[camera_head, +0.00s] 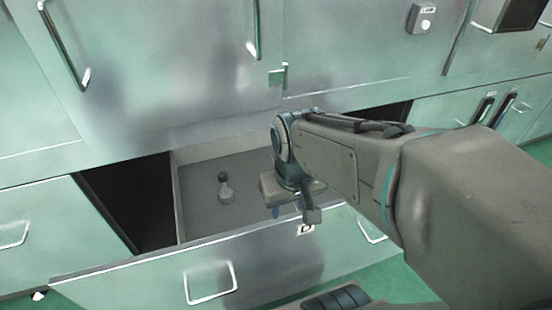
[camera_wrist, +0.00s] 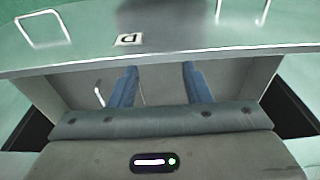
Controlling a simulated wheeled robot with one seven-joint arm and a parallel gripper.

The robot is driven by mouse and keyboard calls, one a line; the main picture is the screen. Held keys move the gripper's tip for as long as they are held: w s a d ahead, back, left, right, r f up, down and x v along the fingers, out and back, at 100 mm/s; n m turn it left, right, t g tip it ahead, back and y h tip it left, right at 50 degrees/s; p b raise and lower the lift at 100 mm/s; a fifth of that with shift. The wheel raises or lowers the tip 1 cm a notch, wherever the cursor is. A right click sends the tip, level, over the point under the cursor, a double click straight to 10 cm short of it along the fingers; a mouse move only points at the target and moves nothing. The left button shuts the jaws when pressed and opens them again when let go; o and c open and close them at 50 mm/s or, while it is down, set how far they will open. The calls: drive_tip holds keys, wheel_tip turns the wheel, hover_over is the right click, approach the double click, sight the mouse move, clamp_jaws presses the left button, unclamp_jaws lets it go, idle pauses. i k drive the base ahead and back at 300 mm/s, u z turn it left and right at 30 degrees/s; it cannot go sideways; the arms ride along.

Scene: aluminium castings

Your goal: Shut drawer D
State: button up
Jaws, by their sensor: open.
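Drawer D (camera_head: 160,272) is pulled out from the green cabinet, its front standing well clear of the opening. Its label D (camera_head: 306,229) is on the upper front edge, and it also shows upside down in the wrist view (camera_wrist: 128,39). A wire handle (camera_head: 210,283) is on the front. My gripper (camera_head: 291,211) is over the right part of the drawer, close to the inner side of the front. In the wrist view its two blue fingers (camera_wrist: 160,80) are apart with nothing between them. I cannot tell whether they touch the front panel.
A small pale flask with a dark top (camera_head: 225,188) stands upright in the drawer. Closed cabinet doors (camera_head: 160,70) with long handles rise above it. A closed drawer front (camera_head: 30,232) is at the left. Green floor (camera_head: 400,285) shows in front.

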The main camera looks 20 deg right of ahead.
sight(233, 256)
drive_tip(key=k, duration=1)
drive_tip(key=z, duration=1.1)
drive_tip(key=i, duration=0.7)
drive_tip(key=u, duration=1.75)
